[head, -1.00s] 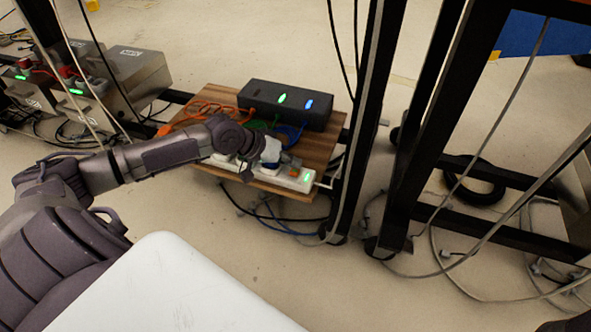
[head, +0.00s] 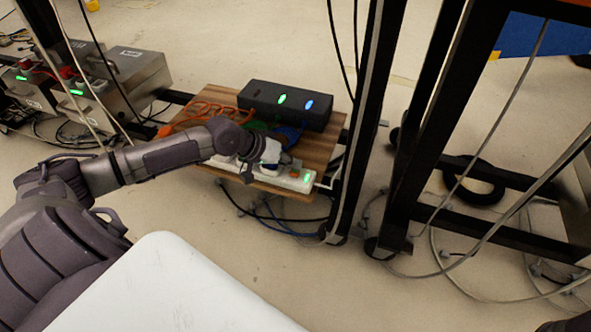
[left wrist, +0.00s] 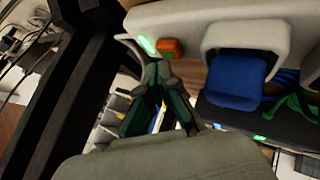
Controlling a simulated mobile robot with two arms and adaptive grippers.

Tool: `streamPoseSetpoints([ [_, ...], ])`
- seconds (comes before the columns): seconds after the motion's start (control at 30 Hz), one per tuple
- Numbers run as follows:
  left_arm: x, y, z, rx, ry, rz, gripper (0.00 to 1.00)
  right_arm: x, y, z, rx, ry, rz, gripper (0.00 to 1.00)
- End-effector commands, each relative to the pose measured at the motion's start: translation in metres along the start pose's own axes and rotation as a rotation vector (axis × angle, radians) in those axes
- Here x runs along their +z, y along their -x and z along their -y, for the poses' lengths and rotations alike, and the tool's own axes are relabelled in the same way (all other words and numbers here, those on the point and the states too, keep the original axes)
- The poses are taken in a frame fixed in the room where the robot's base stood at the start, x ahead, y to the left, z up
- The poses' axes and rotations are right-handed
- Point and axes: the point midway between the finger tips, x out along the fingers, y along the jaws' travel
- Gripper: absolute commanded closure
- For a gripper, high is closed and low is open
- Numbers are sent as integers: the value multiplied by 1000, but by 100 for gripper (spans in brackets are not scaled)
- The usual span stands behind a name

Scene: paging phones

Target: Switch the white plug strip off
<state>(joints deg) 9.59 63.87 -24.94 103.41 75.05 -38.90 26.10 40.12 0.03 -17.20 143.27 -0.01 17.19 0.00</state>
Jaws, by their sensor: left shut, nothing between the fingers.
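The white plug strip (head: 262,176) lies along the front edge of the wooden board in the head view, its right end glowing green (head: 306,178). In the left wrist view the strip (left wrist: 200,18) runs across the top, with an orange switch (left wrist: 170,48) beside the green light (left wrist: 147,45). My left gripper (left wrist: 156,72) is shut and empty, its fingertips close below the switch in that picture; I cannot tell whether they touch it. In the head view my left arm partly covers the strip. My right gripper is not in view.
A white plug with a blue part (head: 270,152) stands in the strip near my gripper. A black box (head: 285,104) with green and blue lights sits behind on the wooden board (head: 322,143). A black post (head: 358,130) rises at the right. Cables lie on the floor.

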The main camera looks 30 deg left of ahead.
Motion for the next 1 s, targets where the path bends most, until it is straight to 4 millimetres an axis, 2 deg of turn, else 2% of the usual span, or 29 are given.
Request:
streamPoseSetpoints([
  [0.13,2,-2,2,0,1,1,100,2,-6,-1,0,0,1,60],
  [1.0,6,-7,6,-1,0,2,100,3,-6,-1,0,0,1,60],
])
